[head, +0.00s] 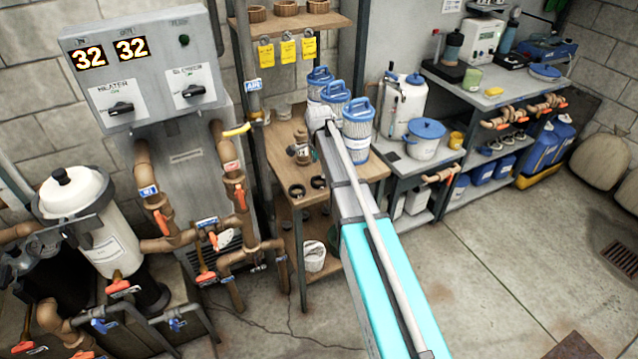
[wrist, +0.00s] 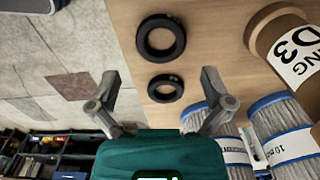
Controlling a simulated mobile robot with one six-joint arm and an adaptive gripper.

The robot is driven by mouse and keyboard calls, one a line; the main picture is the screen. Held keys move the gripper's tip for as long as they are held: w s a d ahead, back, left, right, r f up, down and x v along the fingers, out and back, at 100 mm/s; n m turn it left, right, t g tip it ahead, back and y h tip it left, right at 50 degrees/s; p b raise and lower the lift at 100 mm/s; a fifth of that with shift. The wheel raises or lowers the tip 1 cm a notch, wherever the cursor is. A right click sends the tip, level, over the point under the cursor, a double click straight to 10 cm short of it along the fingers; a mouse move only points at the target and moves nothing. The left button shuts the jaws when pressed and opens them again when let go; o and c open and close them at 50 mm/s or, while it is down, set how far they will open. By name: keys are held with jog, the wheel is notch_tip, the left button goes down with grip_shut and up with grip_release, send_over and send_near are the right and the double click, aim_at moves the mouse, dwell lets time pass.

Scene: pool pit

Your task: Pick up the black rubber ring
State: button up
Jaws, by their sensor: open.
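Two black rings lie flat on a wooden bench top in the wrist view. The larger ring (wrist: 141,38) is farther from my gripper, and the smaller ring (wrist: 152,88) lies just in front of the jaws. In the head view, black rings show near the front edge of the bench, one at the left (head: 297,196) and one at the right (head: 319,187). My gripper (wrist: 160,78) is open and empty, with its fingers spread to either side of the smaller ring in the picture. I cannot tell its height above the bench. In the head view my arm hides the gripper.
A brown cylinder labelled "NG D3" (wrist: 268,30) and white pleated filter cartridges (wrist: 285,128) stand right of the rings. Blue-topped cartridges (head: 357,128) crowd the bench (head: 278,145) near my arm. A brass fitting (head: 300,150) stands behind the rings. The concrete floor (head: 480,270) is clear at right.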

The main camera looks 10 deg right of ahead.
aim_at(319, 183)
jog(key=shift+f+b, duration=2.45)
jog(key=shift+f, duration=0.1)
jog(key=c, duration=0.7)
